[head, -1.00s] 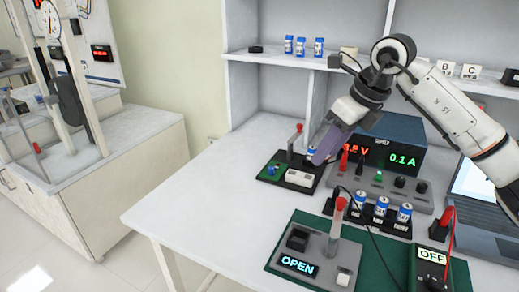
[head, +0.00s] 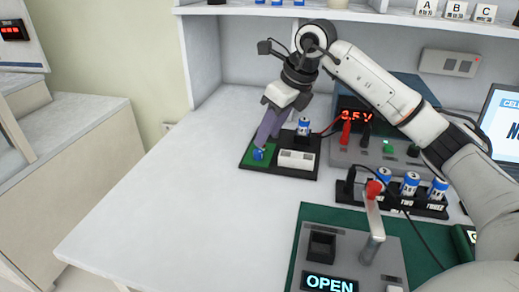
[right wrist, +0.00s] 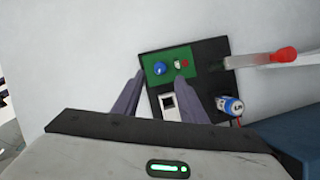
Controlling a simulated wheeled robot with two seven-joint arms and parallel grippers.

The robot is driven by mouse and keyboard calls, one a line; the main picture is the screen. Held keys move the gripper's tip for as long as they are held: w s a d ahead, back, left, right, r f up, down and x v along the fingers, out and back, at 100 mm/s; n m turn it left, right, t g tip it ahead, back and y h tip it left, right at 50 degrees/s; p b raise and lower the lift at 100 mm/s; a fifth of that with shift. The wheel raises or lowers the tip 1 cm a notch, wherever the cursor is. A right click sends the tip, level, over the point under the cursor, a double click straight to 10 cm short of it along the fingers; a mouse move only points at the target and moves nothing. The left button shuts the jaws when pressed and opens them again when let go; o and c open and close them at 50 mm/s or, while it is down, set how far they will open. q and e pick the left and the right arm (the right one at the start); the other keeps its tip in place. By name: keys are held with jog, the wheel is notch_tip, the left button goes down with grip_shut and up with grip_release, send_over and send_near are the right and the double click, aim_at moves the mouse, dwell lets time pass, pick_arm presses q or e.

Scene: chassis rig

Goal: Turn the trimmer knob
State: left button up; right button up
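The blue trimmer knob (head: 258,154) sits on a green patch of a small black board (head: 311,166). In the right wrist view the knob (right wrist: 160,69) lies between the finger lines, nearer the left finger. My right gripper (head: 265,141) is open, its purple fingers pointing down over the green patch. The wrist view shows its fingers (right wrist: 168,74) spread and empty. Whether a fingertip touches the knob, I cannot tell. My left gripper is out of view.
A power supply (head: 358,115) stands behind right. A fixture reading OPEN (head: 330,283) is in front. The table at left is clear.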

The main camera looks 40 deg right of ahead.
aim_at(259, 151)
jog(key=x, duration=0.5)
jog(key=shift+b, duration=0.3)
jog(key=shift+w+a+f, duration=0.1)
jog(key=shift+w+f, duration=0.15)
jog(key=shift+f, duration=0.4)
jog(key=shift+c, duration=0.4)
